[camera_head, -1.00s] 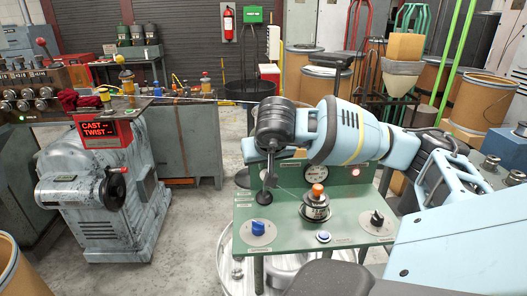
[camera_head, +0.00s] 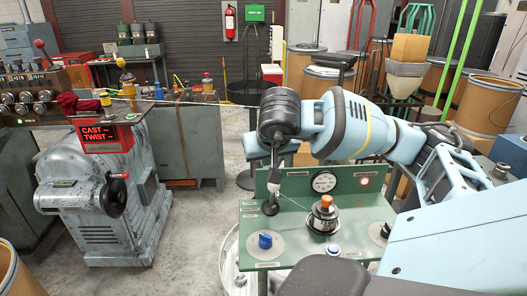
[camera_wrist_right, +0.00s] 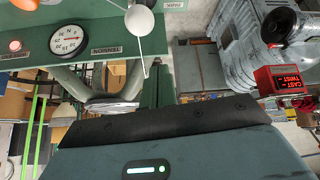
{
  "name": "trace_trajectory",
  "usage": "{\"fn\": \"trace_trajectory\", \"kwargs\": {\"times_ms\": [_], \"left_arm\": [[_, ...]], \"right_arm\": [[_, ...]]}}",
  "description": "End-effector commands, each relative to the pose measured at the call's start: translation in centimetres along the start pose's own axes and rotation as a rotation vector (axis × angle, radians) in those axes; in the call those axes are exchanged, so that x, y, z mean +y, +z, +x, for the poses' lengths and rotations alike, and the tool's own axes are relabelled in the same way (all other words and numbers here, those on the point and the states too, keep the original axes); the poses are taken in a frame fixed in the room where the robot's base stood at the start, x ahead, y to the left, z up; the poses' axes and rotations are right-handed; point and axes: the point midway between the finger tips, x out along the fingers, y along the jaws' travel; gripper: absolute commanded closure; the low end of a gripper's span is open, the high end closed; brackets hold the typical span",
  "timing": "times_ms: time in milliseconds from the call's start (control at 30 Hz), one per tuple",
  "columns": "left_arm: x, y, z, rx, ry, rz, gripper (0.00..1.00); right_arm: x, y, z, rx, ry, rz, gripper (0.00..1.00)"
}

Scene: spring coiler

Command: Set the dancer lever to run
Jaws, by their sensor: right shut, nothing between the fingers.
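A green panel (camera_head: 345,236) stands at the right of the head view, with a round gauge on its upright back. At its left a black round knob or hub (camera_head: 270,208) has a short pale piece rising from it, which I take for the dancer lever. In the right wrist view a pale round end with a thin rod (camera_wrist_right: 139,22) shows near the tension gauge (camera_wrist_right: 70,40); it may be the same lever. My right gripper (camera_head: 276,165) points down just above the lever, shut and empty. I cannot tell whether it touches. My left gripper is not in view.
A blue knob (camera_head: 265,241), a black canister with an orange top (camera_head: 323,214) and a lit red lamp (camera_head: 364,181) are on the panel. A grey machine (camera_head: 97,201) with a red display stands left. Open floor lies between.

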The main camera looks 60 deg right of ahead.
Motion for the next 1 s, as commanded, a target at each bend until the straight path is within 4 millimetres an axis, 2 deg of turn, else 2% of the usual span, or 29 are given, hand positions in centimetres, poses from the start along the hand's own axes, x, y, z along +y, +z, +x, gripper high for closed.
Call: {"fn": "trace_trajectory", "kwargs": {"times_ms": [200, 400, 1000], "left_arm": [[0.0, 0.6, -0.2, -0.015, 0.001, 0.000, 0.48], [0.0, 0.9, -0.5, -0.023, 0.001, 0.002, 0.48], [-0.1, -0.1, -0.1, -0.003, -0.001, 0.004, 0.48]], "right_arm": [[-0.2, 1.2, -4.2, 0.007, -0.003, 0.002, 1.00], [-0.4, 1.9, -6.3, 0.006, -0.003, 0.004, 1.00], [-0.3, 2.2, -6.9, 0.007, 0.000, 0.005, 1.00]]}}
